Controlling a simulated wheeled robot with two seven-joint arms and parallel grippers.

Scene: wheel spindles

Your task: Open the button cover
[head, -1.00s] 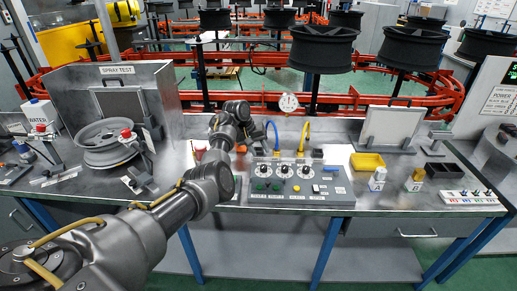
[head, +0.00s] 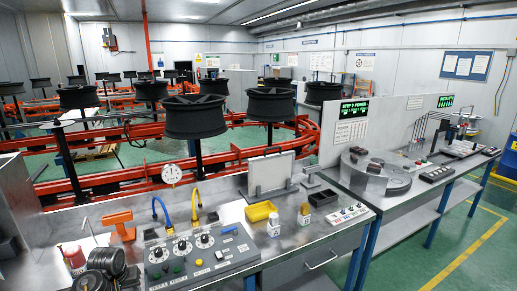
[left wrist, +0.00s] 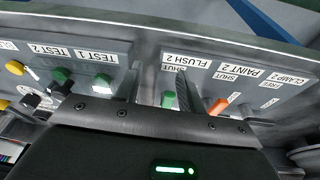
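I cannot clearly make out a button cover in either view. A grey control panel (head: 205,254) with dials, coloured buttons and a blue piece lies on the bench in the head view. In the left wrist view, a labelled panel (left wrist: 225,68) appears upside down, with green, white, yellow and orange controls. My left gripper (left wrist: 156,88) is in front of it, its two fingers apart, with a green button (left wrist: 168,99) showing between them. I see nothing held. My right gripper is out of view.
An orange tool (head: 119,225), blue and yellow hoses and a round gauge (head: 172,174) stand behind the panel. Black wheels on spindles stand behind the bench.

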